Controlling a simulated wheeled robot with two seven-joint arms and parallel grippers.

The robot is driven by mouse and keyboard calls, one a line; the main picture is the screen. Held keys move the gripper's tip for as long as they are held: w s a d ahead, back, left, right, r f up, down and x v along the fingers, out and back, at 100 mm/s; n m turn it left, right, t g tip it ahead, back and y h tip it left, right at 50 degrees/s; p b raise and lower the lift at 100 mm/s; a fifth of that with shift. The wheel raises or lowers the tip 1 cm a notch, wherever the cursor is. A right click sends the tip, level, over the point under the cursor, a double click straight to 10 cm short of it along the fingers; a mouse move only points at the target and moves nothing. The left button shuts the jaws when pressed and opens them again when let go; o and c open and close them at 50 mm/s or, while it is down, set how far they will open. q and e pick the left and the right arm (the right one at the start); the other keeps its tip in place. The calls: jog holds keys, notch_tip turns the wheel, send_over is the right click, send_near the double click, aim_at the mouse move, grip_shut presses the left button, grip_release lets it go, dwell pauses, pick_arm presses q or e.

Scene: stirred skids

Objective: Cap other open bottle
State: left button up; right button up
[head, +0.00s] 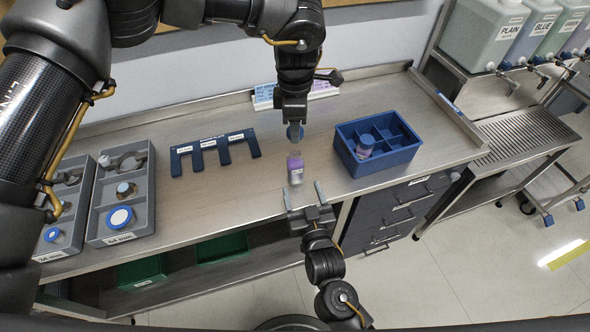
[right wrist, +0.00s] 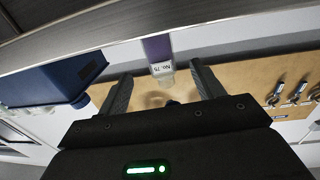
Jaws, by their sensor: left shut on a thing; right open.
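An open bottle (head: 295,170) with purple contents and a white label stands upright on the bench near its front edge. Its clear, uncapped neck shows in the right wrist view (right wrist: 161,58), label reading "No. 75". My left gripper (head: 294,122) is shut on a blue cap (head: 294,133), above and slightly behind the bottle, apart from it. My right gripper (head: 304,190) is open in front of the bottle, at the bench edge. In the right wrist view, its fingers (right wrist: 163,85) are spread with the bottle beyond and between them; neither visibly touches it.
A blue divided crate (head: 388,173) at right holds a blue-capped bottle (head: 366,144). A dark-blue slotted gauge (head: 215,151) lies at back left. Grey trays (head: 151,190) with loose caps stand at far left.

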jog(key=x, duration=0.7)
jog(key=shift+w, duration=0.1)
grip_shut()
pick_arm(q)
send_over(295, 154)
jog(key=shift+f, duration=2.5)
jog(key=shift+f, duration=0.15)
jog(key=shift+f, duration=0.75)
jog(key=shift+f, duration=0.55)
